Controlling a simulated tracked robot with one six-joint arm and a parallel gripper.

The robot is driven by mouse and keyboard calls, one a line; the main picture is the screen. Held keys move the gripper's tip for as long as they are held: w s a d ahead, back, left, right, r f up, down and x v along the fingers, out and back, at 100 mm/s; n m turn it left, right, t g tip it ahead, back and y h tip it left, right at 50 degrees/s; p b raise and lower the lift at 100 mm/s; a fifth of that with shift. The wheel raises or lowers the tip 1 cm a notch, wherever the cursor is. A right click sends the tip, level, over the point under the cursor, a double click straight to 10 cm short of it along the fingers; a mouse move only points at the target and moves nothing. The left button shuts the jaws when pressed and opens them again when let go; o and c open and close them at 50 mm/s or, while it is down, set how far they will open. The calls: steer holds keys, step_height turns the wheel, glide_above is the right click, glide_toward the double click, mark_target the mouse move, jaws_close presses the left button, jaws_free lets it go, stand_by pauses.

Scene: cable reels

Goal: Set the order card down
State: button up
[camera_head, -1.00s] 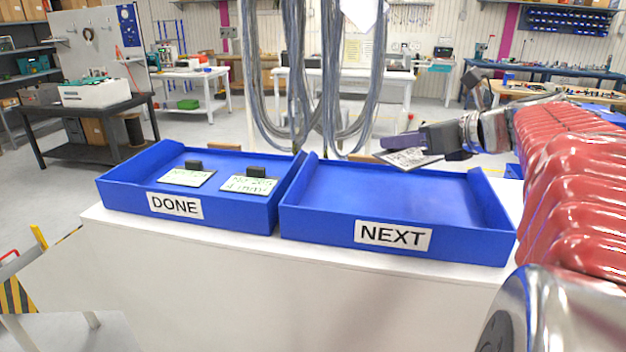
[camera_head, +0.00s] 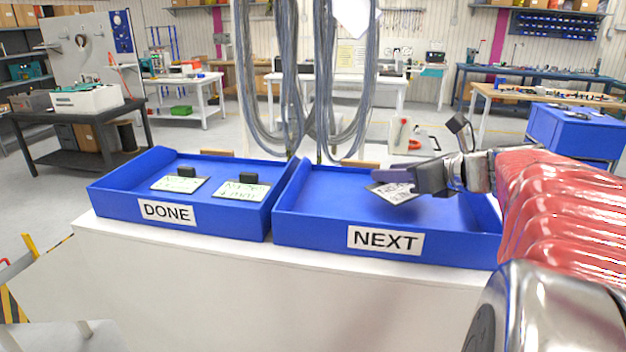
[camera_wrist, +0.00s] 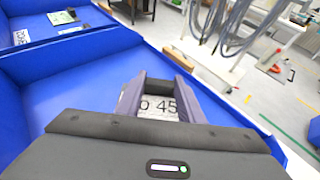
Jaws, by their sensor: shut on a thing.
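My gripper (camera_head: 402,173) is shut on the order card (camera_head: 393,193), a white card with dark print. The card hangs tilted inside the outline of the blue NEXT tray (camera_head: 310,232); whether it touches the tray floor I cannot tell. In the wrist view the card (camera_wrist: 160,106) shows between the two fingers, with part of a number readable. The blue DONE tray (camera_head: 115,208) stands to the left and holds two cards with black blocks, the left one (camera_head: 178,184) and the right one (camera_head: 240,191).
Both trays stand side by side on a white table (camera_head: 200,262). The NEXT tray's floor (camera_head: 335,200) is bare left of the card. Grey cables (camera_head: 290,90) hang behind the trays. A blue cabinet (camera_head: 575,135) stands at the back right.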

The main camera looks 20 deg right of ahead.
mark_target(401, 188)
steer(key=shift+f, duration=0.1)
steer(key=shift+s+f, duration=0.1)
steer(key=shift+f, duration=1.7)
steer(key=o, duration=1.1)
steer(key=shift+c, duration=0.2)
steer(key=shift+r, duration=0.1)
steer(key=v, duration=1.2)
